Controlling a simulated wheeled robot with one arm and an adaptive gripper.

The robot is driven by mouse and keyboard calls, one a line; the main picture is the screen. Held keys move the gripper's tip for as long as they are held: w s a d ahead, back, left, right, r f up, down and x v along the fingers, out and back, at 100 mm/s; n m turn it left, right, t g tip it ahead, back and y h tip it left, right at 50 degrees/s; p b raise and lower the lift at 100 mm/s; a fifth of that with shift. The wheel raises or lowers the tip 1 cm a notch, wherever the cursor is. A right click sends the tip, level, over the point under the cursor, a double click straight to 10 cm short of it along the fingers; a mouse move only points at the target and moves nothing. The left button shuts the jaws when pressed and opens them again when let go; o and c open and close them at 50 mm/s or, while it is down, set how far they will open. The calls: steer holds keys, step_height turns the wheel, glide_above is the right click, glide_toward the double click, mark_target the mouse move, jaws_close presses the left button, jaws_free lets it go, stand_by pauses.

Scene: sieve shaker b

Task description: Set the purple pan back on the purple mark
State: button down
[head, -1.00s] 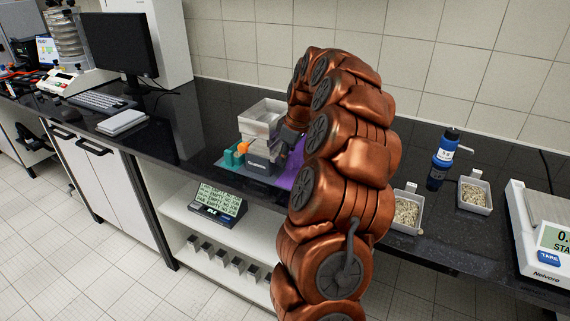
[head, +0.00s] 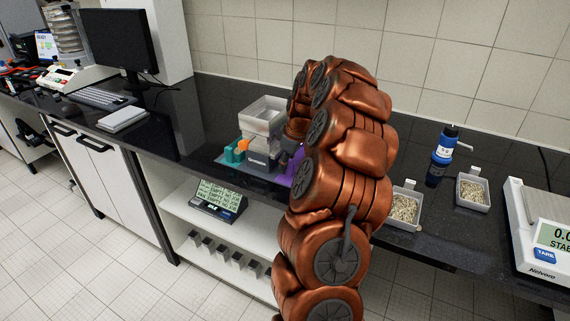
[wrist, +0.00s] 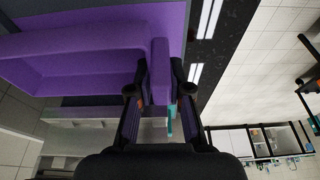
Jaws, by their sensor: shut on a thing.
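The purple pan (wrist: 75,82) fills the upper left of the wrist view, with its walls and rim close to the camera. My gripper (wrist: 153,92) is shut on its upright purple tab (wrist: 160,68), with one dark finger on each side. In the head view, a purple surface (head: 291,171) shows beside my copper arm at the counter's front. My arm hides much of it, and I cannot tell whether it is the pan or the purple mark. Whether the pan touches the counter is also hidden.
A pale open box (head: 263,115) stands near the gripper, with teal (head: 232,156) and orange (head: 242,146) pieces to its left. Right of my arm are trays of grains (head: 404,206), (head: 473,191), a blue bottle (head: 443,152) and a scale (head: 540,235).

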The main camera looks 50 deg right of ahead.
steer(key=shift+f+b, duration=0.3)
steer(key=shift+f, duration=0.15)
steer(key=c, duration=1.1)
jaws_free()
steer(key=shift+r+p, duration=0.8)
steer(key=shift+r, duration=0.05)
steer(key=b+v, duration=0.3)
steer(key=v, duration=0.8)
steer(key=shift+s+r+b, duration=0.15)
steer(key=shift+r+b, duration=0.1)
steer(key=shift+b, duration=0.05)
steer(key=shift+a, duration=0.1)
